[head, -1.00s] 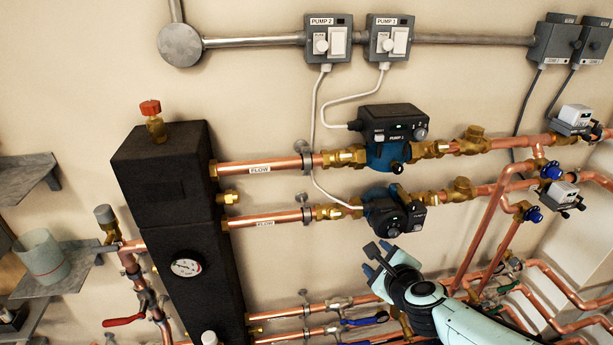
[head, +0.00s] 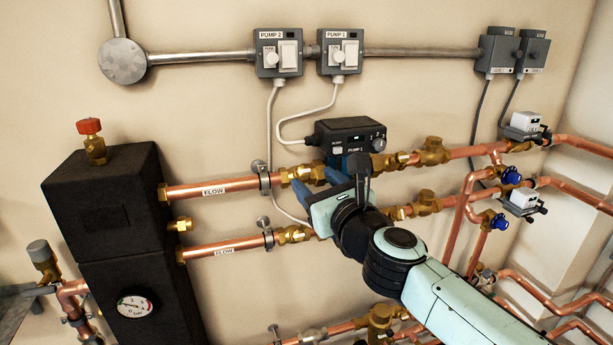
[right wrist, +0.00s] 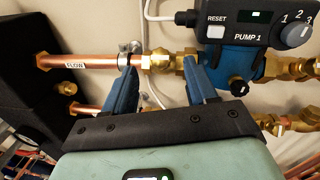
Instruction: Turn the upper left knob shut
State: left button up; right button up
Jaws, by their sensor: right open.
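A brass valve fitting (head: 297,174) sits on the upper copper FLOW pipe, left of the pump. It also shows in the right wrist view (right wrist: 163,60), and seems to be the upper left knob. My right gripper (head: 318,178) is in front of it, open, with blue fingers. In the right wrist view its fingertips (right wrist: 159,66) are to the left and right of the fitting, with gaps. No contact shows. The gripper partly hides the pump and the pipe behind it in the head view. My left gripper is not in view.
The PUMP 1 unit (right wrist: 245,25) stands right beside the right finger. A pipe clamp (right wrist: 130,47) is close to the left finger. A grey cable hangs behind.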

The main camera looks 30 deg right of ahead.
aim_at(304, 170)
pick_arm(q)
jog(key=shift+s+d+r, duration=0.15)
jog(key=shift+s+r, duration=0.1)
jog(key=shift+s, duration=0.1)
pick_arm(e)
jog(key=shift+w+d, duration=0.15)
jog(key=shift+w, duration=0.9)
jog(key=shift+w+d, duration=0.1)
jog(key=shift+w, duration=0.95)
jog(key=shift+c, duration=0.3)
grip_shut()
jog(key=c, duration=1)
grip_release()
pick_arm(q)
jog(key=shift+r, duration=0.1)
